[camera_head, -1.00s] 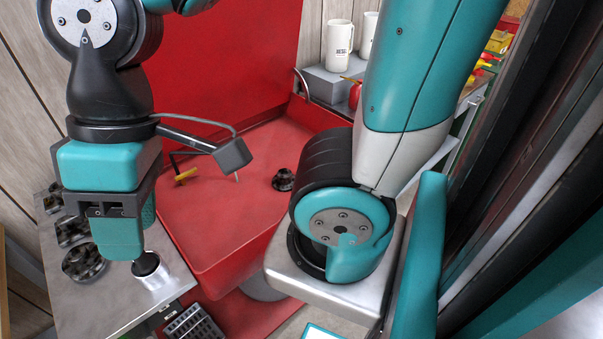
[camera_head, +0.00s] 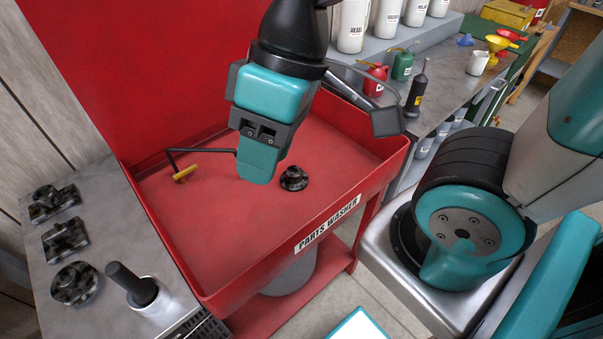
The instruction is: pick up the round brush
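A dark cylindrical handle (camera_head: 124,279) sticks up from a metal cup (camera_head: 152,301) on the grey bench at the lower left. It leans up and to the left; its lower end is hidden in the cup, so I cannot see any bristles. A small yellow brush-like piece (camera_head: 186,173) lies at the left in the red parts washer, by a thin dark rod. My gripper (camera_head: 257,167) points down over the washer basin, well to the right of the cup. Nothing shows in it. One finger hides the other, so its opening is not visible.
The red parts washer (camera_head: 215,262) fills the middle. A dark part (camera_head: 294,178) lies in its basin. Several greasy parts (camera_head: 76,283) line the bench's left side. A grey lamp-like head (camera_head: 386,121) stands right of my gripper. Cans and funnels stand at the back right.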

